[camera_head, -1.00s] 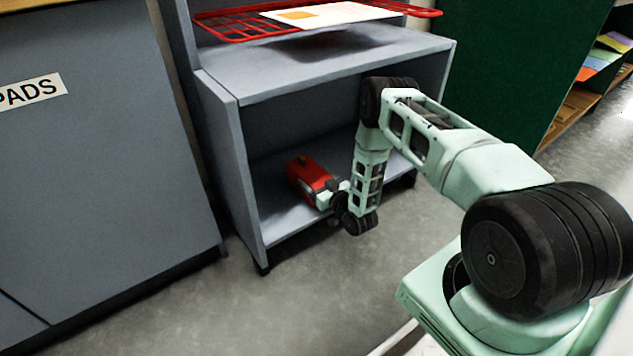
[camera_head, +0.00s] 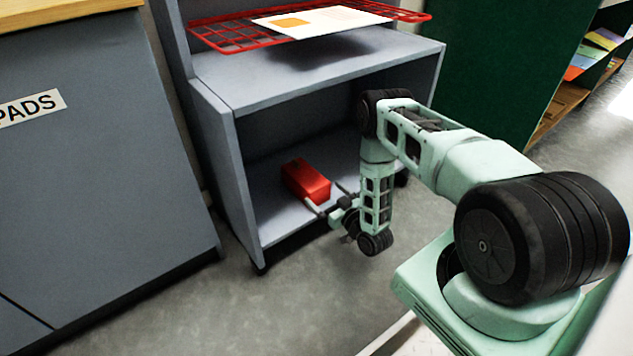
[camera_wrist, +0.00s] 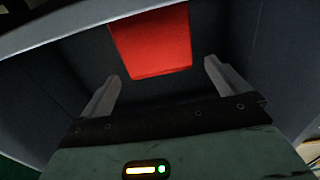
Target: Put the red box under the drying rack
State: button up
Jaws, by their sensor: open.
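The red box (camera_head: 306,181) lies on the lower shelf of the grey shelf unit, below the red wire drying rack (camera_head: 232,36). My gripper (camera_head: 326,199) is at the front of this lower compartment, just right of and in front of the box. In the wrist view, my gripper (camera_wrist: 160,85) has its two fingers spread apart with nothing between them. The red box (camera_wrist: 152,42) shows beyond the fingertips, apart from them. The drying rack is mounted above the upper board of the unit and holds a white sheet with an orange patch.
The shelf unit's upper board (camera_head: 300,73) hangs over the box, and its left side panel (camera_head: 222,165) stands beside it. A grey cabinet (camera_head: 95,150) is at left, a dark green panel (camera_head: 490,60) at right. Floor in front is clear.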

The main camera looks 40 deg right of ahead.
jog(key=s+p, duration=0.1)
jog(key=s, duration=0.2)
jog(key=shift+s, duration=0.35)
